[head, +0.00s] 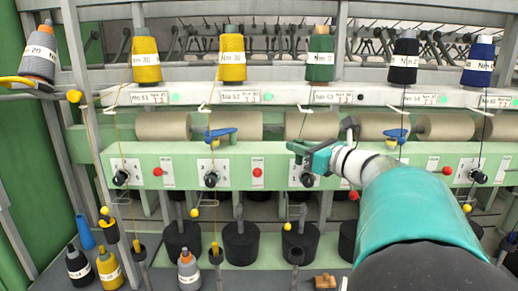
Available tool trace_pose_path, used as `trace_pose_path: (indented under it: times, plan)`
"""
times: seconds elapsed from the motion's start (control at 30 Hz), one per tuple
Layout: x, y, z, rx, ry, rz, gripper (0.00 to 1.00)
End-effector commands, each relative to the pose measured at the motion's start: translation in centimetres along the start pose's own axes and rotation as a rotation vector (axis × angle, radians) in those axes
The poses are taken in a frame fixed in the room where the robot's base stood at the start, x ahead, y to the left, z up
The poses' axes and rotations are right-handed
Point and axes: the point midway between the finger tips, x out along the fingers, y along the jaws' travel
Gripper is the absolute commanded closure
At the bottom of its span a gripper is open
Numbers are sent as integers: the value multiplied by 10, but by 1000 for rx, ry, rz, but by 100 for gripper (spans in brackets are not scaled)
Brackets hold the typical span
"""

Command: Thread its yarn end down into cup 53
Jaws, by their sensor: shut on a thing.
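My gripper (302,149) is at the front of the pale green rail, below the green yarn cone (320,58), with its fingers pointing left. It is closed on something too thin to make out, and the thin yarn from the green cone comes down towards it. Black round pots (241,243) stand behind the row of cups. I cannot read which cup is number 53; the white labels (325,97) under the cones are small.
Yellow cones (146,58), a black cone (404,60) and a blue cone (479,63) stand along the top rail. Blue levers (221,133), knobs and red buttons line the green rail (275,160).

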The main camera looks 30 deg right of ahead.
Motion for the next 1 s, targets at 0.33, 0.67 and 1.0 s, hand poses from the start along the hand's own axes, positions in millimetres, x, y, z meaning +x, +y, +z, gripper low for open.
trace_pose_path:
  times: [0.33, 0.67, 1.0]
  plan:
    - [-13, 5, -4, 0, 1, -1, 100]
    - [-37, 20, -6, 1, 0, -1, 100]
    - [-40, 22, -7, 0, 1, 0, 100]
